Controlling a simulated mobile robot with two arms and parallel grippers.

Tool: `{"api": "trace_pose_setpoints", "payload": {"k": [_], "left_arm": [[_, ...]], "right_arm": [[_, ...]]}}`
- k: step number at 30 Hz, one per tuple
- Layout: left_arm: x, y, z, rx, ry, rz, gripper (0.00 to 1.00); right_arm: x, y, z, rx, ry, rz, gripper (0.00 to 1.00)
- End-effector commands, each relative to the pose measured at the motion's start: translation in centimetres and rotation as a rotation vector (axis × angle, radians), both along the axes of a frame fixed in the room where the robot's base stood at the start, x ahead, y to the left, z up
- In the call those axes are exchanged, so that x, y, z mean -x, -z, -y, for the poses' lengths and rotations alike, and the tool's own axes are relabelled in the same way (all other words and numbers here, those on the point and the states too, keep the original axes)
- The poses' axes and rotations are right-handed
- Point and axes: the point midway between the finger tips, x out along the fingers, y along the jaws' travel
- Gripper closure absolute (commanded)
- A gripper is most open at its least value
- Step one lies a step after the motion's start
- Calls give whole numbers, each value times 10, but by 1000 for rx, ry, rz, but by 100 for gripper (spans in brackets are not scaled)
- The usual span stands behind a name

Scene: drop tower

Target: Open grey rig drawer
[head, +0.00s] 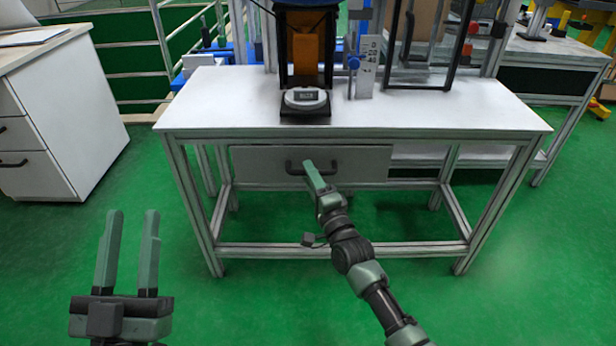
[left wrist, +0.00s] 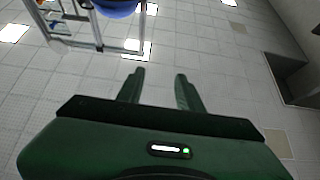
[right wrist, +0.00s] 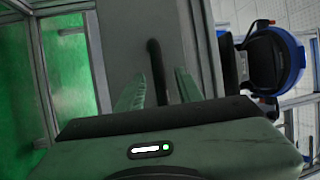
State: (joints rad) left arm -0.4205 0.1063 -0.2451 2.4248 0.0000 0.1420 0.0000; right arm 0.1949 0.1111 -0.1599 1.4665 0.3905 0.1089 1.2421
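The grey rig drawer (head: 255,163) sits under the white rig table top, and its front looks shut. Its dark bar handle (head: 294,168) is partly hidden behind my right gripper (head: 309,170). In the right wrist view the drawer front (right wrist: 125,45) fills the middle, and the handle (right wrist: 154,58) runs down between the two fingers (right wrist: 160,88). Those fingers stand apart with gaps beside the handle; whether either touches it I cannot tell. My left gripper (head: 128,225) is open and empty, pointing up over the green floor, away from the drawer. It also shows open in the left wrist view (left wrist: 159,80).
The rig table (head: 450,112) carries a round scale-like device (head: 305,99) and the tower frame. A white cabinet (head: 75,130) stands at the left. Another table (head: 555,55) stands at the right. The green floor (head: 235,300) in front is clear.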

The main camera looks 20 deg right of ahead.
Motion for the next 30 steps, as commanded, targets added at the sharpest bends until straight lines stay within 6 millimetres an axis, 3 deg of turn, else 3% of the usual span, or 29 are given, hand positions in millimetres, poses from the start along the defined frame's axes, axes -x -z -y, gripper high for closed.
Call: {"api": "trace_pose_setpoints", "payload": {"k": [13,14,18,30], "left_arm": [[10,-13,-1,25,4,83,64],[10,-13,-1,25,4,83,64],[9,-13,-1,24,4,83,64],[9,-13,-1,23,4,81,64]], "right_arm": [[-12,-2,-1,1,0,-1,64],[-11,-2,-1,1,0,-1,67],[-11,-2,-1,1,0,-1,100],[-11,-2,-1,1,0,-1,100]]}}
